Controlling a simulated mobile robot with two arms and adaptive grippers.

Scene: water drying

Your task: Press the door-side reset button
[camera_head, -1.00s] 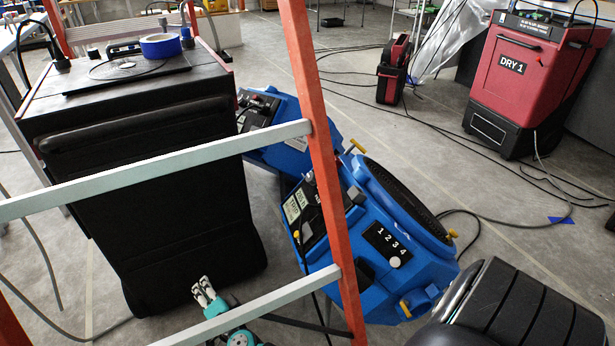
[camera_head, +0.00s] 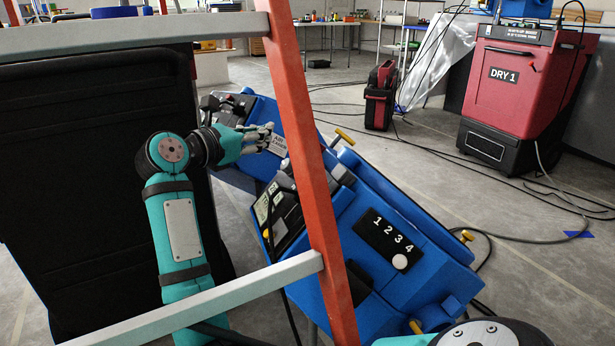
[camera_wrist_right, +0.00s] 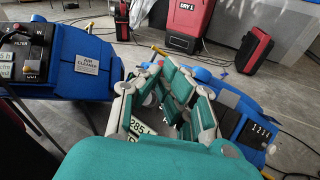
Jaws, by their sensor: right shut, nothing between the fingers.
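Two blue machines stand beyond the ladder. The rear machine (camera_head: 232,178) has a black panel (camera_head: 228,108) and an "AIR CLEANER" label; in the right wrist view it (camera_wrist_right: 88,50) is at left. The front machine (camera_head: 352,215) has a panel with a lit display (camera_head: 268,203) and a 1-2-3-4 plate (camera_head: 388,238). No button marked reset can be made out. My right gripper (camera_head: 270,137) is shut and empty, in front of the rear machine's label in the head view. Its fingers (camera_wrist_right: 166,85) partly hide the front machine's display in the right wrist view. My left gripper is not in view.
An orange ladder (camera_head: 305,130) with grey rungs crosses close in front. A large black cabinet (camera_head: 95,180) fills the left. A red "DRY 1" unit (camera_head: 515,85) and a red-black case (camera_head: 380,97) stand behind. Cables cross the grey floor.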

